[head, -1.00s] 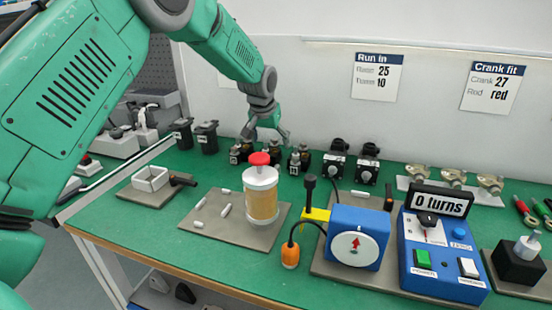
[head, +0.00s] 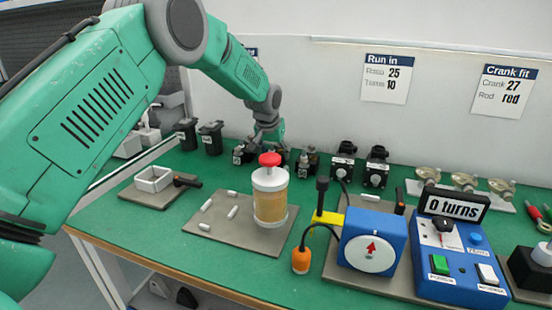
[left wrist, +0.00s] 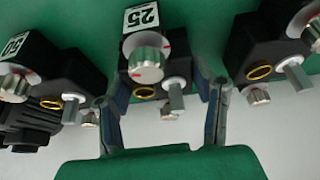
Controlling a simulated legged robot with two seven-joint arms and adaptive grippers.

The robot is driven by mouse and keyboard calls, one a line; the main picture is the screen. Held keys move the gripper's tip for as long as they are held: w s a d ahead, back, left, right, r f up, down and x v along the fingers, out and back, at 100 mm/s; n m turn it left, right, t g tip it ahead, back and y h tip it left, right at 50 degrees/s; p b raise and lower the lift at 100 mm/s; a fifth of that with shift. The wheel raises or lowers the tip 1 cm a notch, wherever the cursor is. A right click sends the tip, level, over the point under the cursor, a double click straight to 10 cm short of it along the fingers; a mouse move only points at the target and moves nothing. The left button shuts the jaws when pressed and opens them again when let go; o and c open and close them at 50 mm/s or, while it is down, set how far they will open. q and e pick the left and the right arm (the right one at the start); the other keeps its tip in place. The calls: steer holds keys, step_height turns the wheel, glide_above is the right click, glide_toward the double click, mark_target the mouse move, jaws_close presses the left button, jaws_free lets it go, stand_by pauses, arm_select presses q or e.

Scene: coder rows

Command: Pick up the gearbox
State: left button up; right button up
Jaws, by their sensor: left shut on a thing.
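A black gearbox (left wrist: 140,57) with a white "25" label, a silver knob and a grey shaft is between the fingers of my left gripper (left wrist: 163,100) in the left wrist view. The fingers are shut on its sides. In the head view my left gripper (head: 268,141) is low at the back of the green bench, behind the red-capped jar. The held gearbox is mostly hidden there. Similar black gearboxes stand on both sides, one to the left (head: 243,152) and one to the right (head: 307,163). I cannot tell whether the held one is off the bench. My right gripper is out of view.
The jar (head: 270,205) stands on a grey mat in front of my gripper. A blue cranked box (head: 372,240) and a "0 turns" counter (head: 454,205) are at right. Two black motor-like units (head: 343,167) stand right of the gearboxes. A wall is close behind.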

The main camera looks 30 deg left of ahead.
arm_select(q)
steer(key=shift+s+a+f, duration=0.2)
steer(key=shift+f, duration=0.05)
steer(key=r, duration=0.3)
steer(key=r+p, duration=0.1)
steer(key=r, duration=0.2)
steer(key=r+p, duration=0.1)
steer(key=r, duration=0.2)
steer(key=shift+w+d, duration=0.1)
steer(key=shift+d, duration=0.3)
steer(key=shift+r+p, duration=0.35)
steer(key=shift+p, duration=0.1)
steer(key=shift+a+r+p, duration=0.1)
steer(key=shift+r+p, duration=0.1)
steer(key=shift+p, duration=0.4)
steer(key=s+d+p, duration=0.2)
steer(key=s+p, duration=0.2)
steer(key=s, duration=2.2)
steer(key=f, duration=0.1)
steer(key=f+b, duration=0.2)
steer(key=shift+s+a+f, duration=0.15)
steer(key=shift+s+f, duration=0.1)
steer(key=shift+f, duration=0.1)
